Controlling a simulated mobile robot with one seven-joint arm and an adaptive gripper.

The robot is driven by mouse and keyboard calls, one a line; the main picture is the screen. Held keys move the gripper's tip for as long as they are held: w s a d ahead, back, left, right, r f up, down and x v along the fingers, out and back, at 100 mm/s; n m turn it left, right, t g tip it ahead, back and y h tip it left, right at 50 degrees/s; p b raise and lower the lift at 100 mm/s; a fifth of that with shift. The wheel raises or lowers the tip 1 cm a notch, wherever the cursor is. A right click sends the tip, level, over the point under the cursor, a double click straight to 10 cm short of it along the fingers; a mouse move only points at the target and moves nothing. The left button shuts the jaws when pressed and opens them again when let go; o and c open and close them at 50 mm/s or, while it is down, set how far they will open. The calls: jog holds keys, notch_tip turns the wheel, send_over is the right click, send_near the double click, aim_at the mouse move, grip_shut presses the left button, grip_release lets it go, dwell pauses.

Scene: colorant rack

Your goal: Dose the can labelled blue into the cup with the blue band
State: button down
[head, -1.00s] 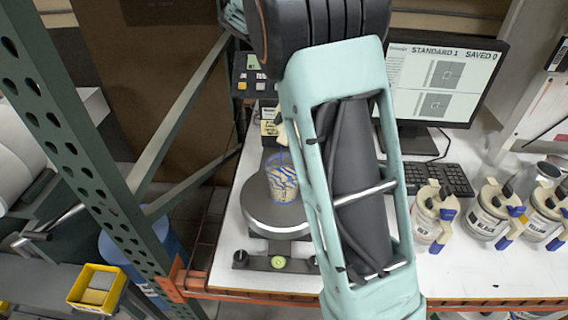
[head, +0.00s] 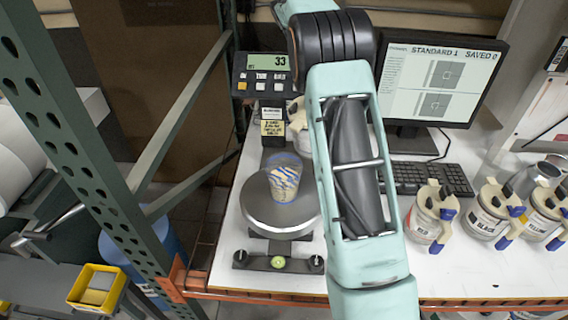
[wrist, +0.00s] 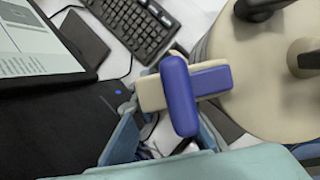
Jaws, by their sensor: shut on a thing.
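The clear cup (head: 285,180) stands upright on the round scale plate (head: 262,214). It holds pale material with blue streaks, and a blue line runs round its rim. My gripper (wrist: 165,128) is shut on the cream-and-blue handle (wrist: 180,95) of a can. The can's cream lid (wrist: 262,75) fills the right of the wrist view. In the head view a cream part of this can (head: 298,118) shows behind the scale plate, just left of my arm, which hides the rest and the gripper. Its label cannot be read.
The scale display (head: 266,63) reads 33. Cans labelled red (head: 425,225), black (head: 485,222) and yellow (head: 540,222) stand at the right. The monitor (head: 440,80) and keyboard (head: 430,177) are behind my arm. A green rack post (head: 75,140) stands left.

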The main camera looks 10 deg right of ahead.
jog(key=shift+w+d+r+g+y, duration=0.2)
jog(key=shift+r+g+y, duration=0.1)
jog(key=shift+r, duration=0.2)
jog(key=shift+w+d+r+g+y, duration=0.2)
jog(key=shift+r+g+y, duration=0.1)
jog(key=shift+r, duration=0.15)
jog(key=shift+w+r, duration=0.1)
jog(key=shift+r, duration=0.05)
jog(key=shift+r+n+y, duration=0.2)
jog(key=shift+n+y, duration=0.1)
